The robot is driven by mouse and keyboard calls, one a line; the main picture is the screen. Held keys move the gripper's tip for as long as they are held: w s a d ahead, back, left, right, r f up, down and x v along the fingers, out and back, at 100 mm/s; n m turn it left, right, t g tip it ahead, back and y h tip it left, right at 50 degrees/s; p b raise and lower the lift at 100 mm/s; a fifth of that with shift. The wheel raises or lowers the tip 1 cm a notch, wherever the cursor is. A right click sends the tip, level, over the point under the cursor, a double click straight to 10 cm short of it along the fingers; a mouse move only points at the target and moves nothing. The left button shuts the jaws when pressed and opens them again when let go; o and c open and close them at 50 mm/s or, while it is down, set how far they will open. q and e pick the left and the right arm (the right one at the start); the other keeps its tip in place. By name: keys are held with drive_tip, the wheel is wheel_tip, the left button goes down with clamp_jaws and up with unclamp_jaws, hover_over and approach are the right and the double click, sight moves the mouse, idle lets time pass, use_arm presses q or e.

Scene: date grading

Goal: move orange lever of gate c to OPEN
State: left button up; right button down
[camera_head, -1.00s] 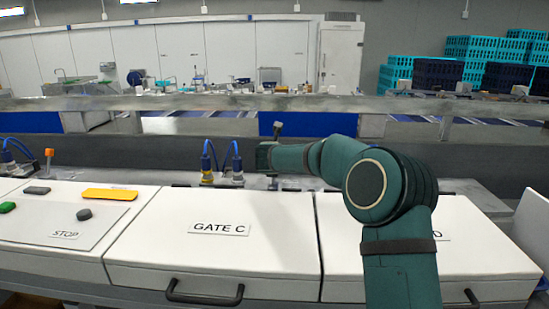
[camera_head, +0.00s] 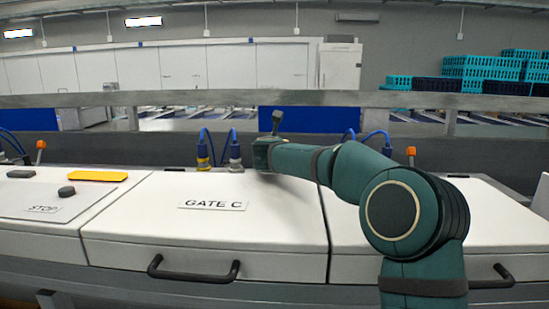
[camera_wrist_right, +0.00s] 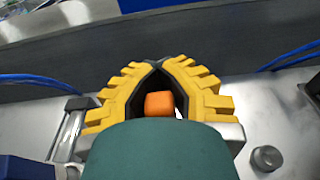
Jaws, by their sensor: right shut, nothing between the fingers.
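An orange lever knob (camera_wrist_right: 159,103) shows in the right wrist view, framed by the two yellow fingers of my right gripper (camera_wrist_right: 160,66). The finger tips meet just beyond the knob. The lever's lower part is hidden by the green wrist housing, and I cannot tell if the fingers touch it. In the head view my right wrist reaches over the back edge of the white cover marked GATE C (camera_head: 140,215). The fingers and this lever are hidden there behind my arm. My left gripper is not in view.
Other orange levers stand at the far left (camera_head: 40,146) and right of my forearm (camera_head: 410,152). Blue cables with metal connectors (camera_head: 235,155) rise beside my right wrist. A metal rail (camera_head: 200,99) crosses behind. A round metal knob (camera_wrist_right: 267,158) sits right of the gripper.

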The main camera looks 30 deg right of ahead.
drive_tip(key=shift+s+a, duration=0.1)
idle(0.3)
drive_tip(key=c, duration=0.8)
unclamp_jaws()
wheel_tip(320, 180, up, 10)
